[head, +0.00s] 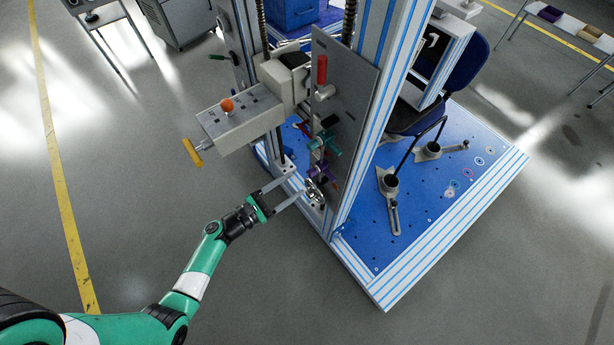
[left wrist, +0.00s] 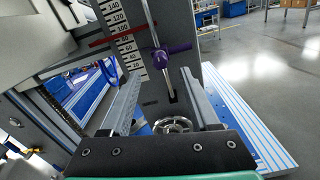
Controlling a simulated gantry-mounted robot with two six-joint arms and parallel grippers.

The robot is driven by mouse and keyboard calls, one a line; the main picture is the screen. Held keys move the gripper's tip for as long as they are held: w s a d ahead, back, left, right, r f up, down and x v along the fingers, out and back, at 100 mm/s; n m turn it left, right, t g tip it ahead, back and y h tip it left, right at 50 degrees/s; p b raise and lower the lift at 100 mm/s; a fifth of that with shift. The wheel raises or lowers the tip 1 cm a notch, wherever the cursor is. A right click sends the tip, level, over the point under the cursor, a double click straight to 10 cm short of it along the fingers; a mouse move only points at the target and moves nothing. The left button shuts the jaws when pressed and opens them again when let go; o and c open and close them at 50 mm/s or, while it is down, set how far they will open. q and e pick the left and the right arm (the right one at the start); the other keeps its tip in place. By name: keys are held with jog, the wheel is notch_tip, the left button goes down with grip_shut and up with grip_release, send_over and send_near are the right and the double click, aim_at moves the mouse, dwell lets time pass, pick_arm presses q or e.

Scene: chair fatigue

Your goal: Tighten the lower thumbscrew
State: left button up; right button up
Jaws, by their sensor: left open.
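The lower thumbscrew appears to be the silver round knob (head: 315,193) low on the grey upright plate (head: 346,85). It also shows in the left wrist view (left wrist: 172,125), partly hidden by my gripper's body. Above it a purple handle (head: 321,172) crosses a slot in the plate, seen too in the left wrist view (left wrist: 171,52). My left gripper (head: 296,186) is open and empty, its two fingers spread apart and pointing toward the plate. In the left wrist view (left wrist: 159,78) the silver knob shows between the fingers; I cannot tell whether they touch it. My right gripper is not in view.
A teal handle (head: 324,143) and a red handle (head: 321,72) sit higher on the plate. A blue base (head: 420,205) extends right.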

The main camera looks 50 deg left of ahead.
aim_at(308, 175)
pick_arm(q)
jog(key=w, duration=0.4)
jog(key=w+b, duration=0.1)
jog(key=shift+w+d, duration=0.25)
jog(key=shift+w, duration=0.15)
grip_shut()
